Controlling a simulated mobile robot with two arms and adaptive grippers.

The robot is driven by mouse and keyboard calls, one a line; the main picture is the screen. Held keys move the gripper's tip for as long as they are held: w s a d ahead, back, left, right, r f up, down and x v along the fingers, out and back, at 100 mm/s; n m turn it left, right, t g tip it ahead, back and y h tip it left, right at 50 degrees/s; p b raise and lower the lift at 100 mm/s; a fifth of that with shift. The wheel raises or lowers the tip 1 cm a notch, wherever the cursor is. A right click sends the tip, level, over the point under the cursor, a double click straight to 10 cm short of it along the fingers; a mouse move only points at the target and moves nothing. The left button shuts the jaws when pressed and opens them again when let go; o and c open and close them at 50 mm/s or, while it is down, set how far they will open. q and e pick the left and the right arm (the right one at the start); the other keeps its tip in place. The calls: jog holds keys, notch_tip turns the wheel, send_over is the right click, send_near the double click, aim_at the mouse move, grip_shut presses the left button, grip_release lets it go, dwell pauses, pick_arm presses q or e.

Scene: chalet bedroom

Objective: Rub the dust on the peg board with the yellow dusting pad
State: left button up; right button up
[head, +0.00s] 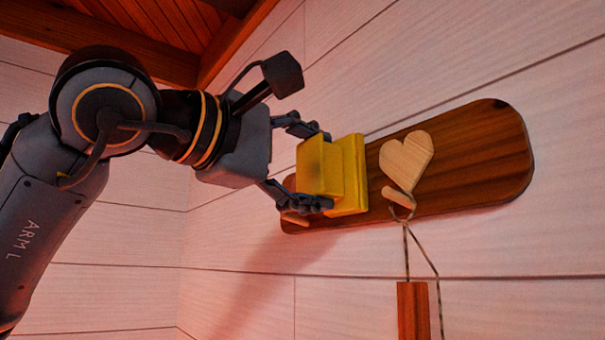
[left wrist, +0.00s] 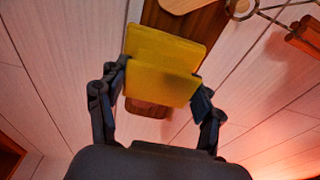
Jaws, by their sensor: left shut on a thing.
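The peg board (head: 470,165) is a dark wooden plank with rounded ends, mounted on the wall, with a pale wooden heart (head: 406,158) on it. My left gripper (head: 318,170) is shut on the yellow dusting pad (head: 350,175) and holds it in front of the board's left part. The pad hides that part of the board; I cannot tell whether it touches. The pad also shows between the fingers in the left wrist view (left wrist: 163,65), with the board (left wrist: 195,25) behind it. I cannot make out any dust. My right gripper is not in view.
A peg (head: 400,197) below the heart carries a cord loop with a hanging wooden piece (head: 413,310). Another peg (head: 295,218) sticks out at the board's left end. The pale plank wall (head: 530,270) around the board is otherwise bare.

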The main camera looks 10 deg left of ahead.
pick_arm(q)
jog(key=shift+s+d, duration=0.6)
jog(key=shift+d, duration=0.25)
jog(key=shift+s+d, duration=0.55)
jog(key=shift+d, duration=0.3)
jog(key=w+a, duration=0.5)
jog(key=a, duration=0.1)
jog(key=shift+a+p, duration=0.3)
jog(key=shift+p, duration=0.15)
jog(key=shift+a+b+v, duration=0.2)
jog(key=shift+v, duration=1.25)
jog(key=shift+a+b+v, duration=0.15)
jog(key=shift+b+v, duration=0.05)
jog(key=shift+v, duration=1.2)
jog(key=shift+w, duration=0.2)
jog(key=v, duration=0.3)
jog(key=shift+a, duration=0.25)
